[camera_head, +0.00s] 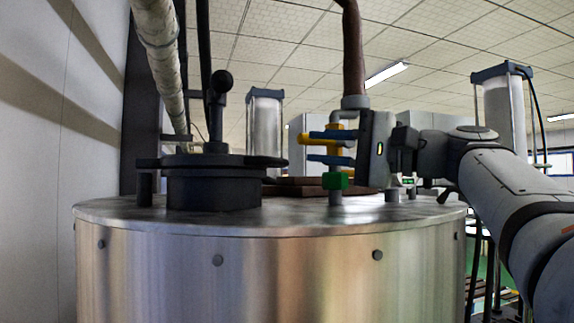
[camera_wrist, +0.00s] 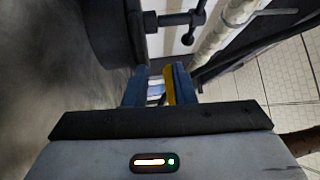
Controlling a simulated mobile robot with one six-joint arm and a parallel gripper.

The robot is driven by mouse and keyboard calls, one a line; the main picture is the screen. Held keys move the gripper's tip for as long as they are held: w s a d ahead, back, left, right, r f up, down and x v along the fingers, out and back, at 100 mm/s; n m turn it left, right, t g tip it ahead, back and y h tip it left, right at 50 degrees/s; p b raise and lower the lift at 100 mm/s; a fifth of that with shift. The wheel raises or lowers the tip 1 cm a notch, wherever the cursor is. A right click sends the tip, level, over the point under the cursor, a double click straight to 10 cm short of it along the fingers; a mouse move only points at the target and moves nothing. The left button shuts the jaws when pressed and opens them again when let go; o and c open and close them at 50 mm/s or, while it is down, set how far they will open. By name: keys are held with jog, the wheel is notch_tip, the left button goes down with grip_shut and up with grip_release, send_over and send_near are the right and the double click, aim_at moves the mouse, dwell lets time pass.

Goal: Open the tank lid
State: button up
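The tank lid (camera_head: 225,161) is a dark flat cover on a black round neck (camera_head: 215,190) on top of the steel tank (camera_head: 240,265). It lies level and looks shut. A black upright clamp with a ball knob (camera_head: 222,81) stands at it. In the wrist view, the dark round neck and lid (camera_wrist: 112,30) are at upper left, with the knobbed bar (camera_wrist: 180,18) beside them. My gripper (camera_head: 322,147) is right of the lid, apart from it, its blue fingers pointing left. In the wrist view its fingers (camera_wrist: 156,88) are spread with a gap between.
Yellow pipework or a valve handle (camera_head: 318,140) shows close to my fingers, with a green fitting (camera_head: 336,181) below and a brown hose (camera_head: 353,50) above. A pale pipe (camera_head: 160,40) rises behind the lid. A wall (camera_head: 60,160) stands at left.

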aim_at(280, 162)
notch_tip(280, 162, down, 3)
jog(key=shift+f, duration=0.15)
jog(key=p+x, duration=0.1)
jog(key=x, duration=0.2)
jog(key=p+x, duration=0.1)
jog(key=x, duration=0.2)
jog(key=shift+s+r+p, duration=0.1)
jog(key=shift+r+p, duration=0.1)
jog(key=shift+p, duration=0.1)
jog(key=shift+x, duration=0.8)
jog(key=shift+f, duration=0.1)
jog(key=shift+c, duration=0.4)
grip_shut()
